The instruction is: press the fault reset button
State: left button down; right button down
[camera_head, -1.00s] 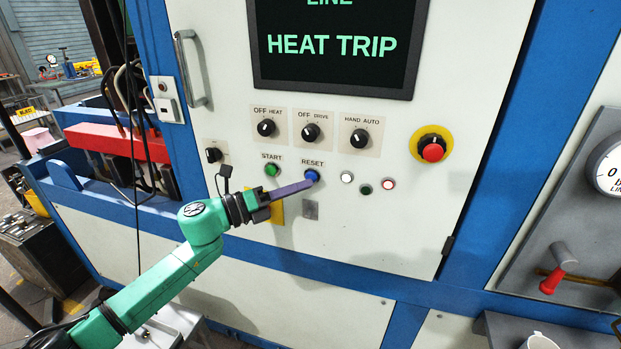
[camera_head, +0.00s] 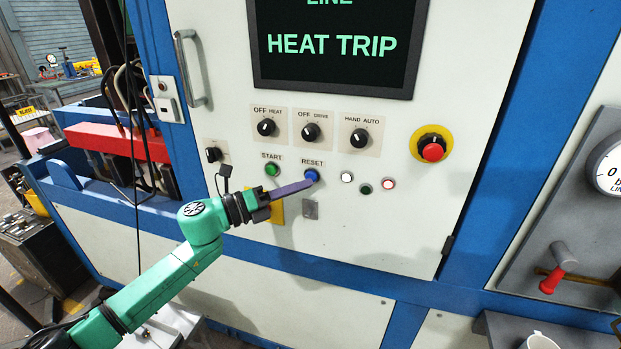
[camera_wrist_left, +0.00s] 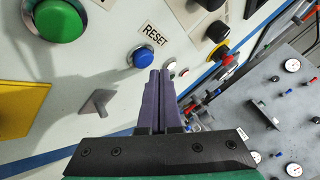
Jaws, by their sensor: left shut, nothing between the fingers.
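The blue button labelled RESET (camera_head: 312,175) sits on the white panel, right of the green START button (camera_head: 272,170). My left gripper (camera_head: 308,184) is shut and empty, its purple fingertips at the lower edge of the blue button in the head view. In the left wrist view the blue button (camera_wrist_left: 143,57) shows whole, just beyond and left of the fingertips (camera_wrist_left: 158,72). I cannot tell whether the tips touch it. The screen (camera_head: 332,45) reads HEAT TRIP. My right gripper is not in view.
Rotary knobs (camera_head: 311,132) sit above the buttons. Small white, green and red lamps (camera_head: 347,177) lie to the right of the blue button. A red emergency stop (camera_head: 432,150) on a yellow ring is further right. A door handle (camera_head: 191,70) stands out at the upper left.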

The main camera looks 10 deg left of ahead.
pick_arm(q)
jog(key=shift+w, duration=0.1)
dwell(0.7)
jog(key=shift+w, duration=0.35)
jog(key=shift+w, duration=0.35)
dwell(0.7)
jog(key=shift+s+b, duration=0.5)
jog(key=shift+s, duration=0.3)
